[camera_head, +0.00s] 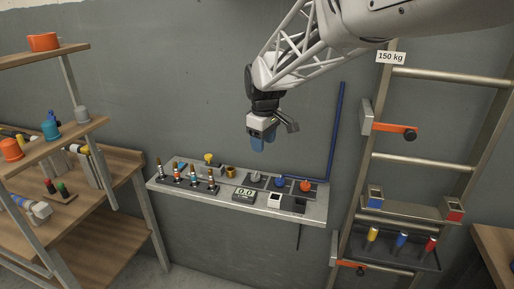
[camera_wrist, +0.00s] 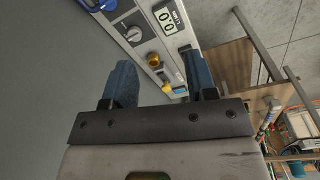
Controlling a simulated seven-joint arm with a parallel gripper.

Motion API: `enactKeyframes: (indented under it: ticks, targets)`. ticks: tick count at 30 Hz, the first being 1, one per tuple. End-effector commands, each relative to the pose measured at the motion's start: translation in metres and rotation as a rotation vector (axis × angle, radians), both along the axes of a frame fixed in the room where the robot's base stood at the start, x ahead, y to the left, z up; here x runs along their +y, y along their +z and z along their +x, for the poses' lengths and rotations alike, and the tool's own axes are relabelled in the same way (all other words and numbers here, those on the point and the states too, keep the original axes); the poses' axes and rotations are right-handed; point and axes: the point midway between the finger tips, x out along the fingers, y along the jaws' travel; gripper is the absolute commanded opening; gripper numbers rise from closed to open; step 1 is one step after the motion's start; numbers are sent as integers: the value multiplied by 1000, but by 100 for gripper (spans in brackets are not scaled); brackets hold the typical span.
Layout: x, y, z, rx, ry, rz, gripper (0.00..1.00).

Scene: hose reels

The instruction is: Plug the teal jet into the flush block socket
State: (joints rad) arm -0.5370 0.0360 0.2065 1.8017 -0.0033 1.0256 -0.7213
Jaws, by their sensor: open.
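My gripper (camera_head: 262,143) hangs above the back of the grey wall bench, with its blue fingers apart and nothing between them. In the wrist view the two fingers (camera_wrist: 161,82) stand open, with the bench beyond them. A small blue-teal piece (camera_head: 180,165) lies at the back left of the bench, and it also shows in the wrist view (camera_wrist: 180,90). Whether it is the teal jet I cannot tell. Several small upright nozzles (camera_head: 194,177) with coloured bands stand along the bench's left front. I cannot tell which fitting is the flush block socket.
The bench (camera_head: 300,217) also bears a yellow knob (camera_head: 208,158), a brass fitting (camera_head: 231,172), a display (camera_head: 243,195), and grey, blue and orange knobs (camera_head: 281,183). A blue pipe (camera_head: 336,130) rises at its right. Wooden shelves (camera_head: 110,160) stand left; a ladder-like rack (camera_head: 425,160) stands right.

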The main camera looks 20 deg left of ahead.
Motion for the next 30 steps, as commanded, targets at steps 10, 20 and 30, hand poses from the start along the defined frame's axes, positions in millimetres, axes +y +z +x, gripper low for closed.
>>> enactKeyframes:
  ticks: [10,20,30]
  targets:
    - [125,-42,23,26,267,-26,52]
    - [232,-88,23,45,493,-45,52]
    - [269,-105,20,51,573,-51,52]
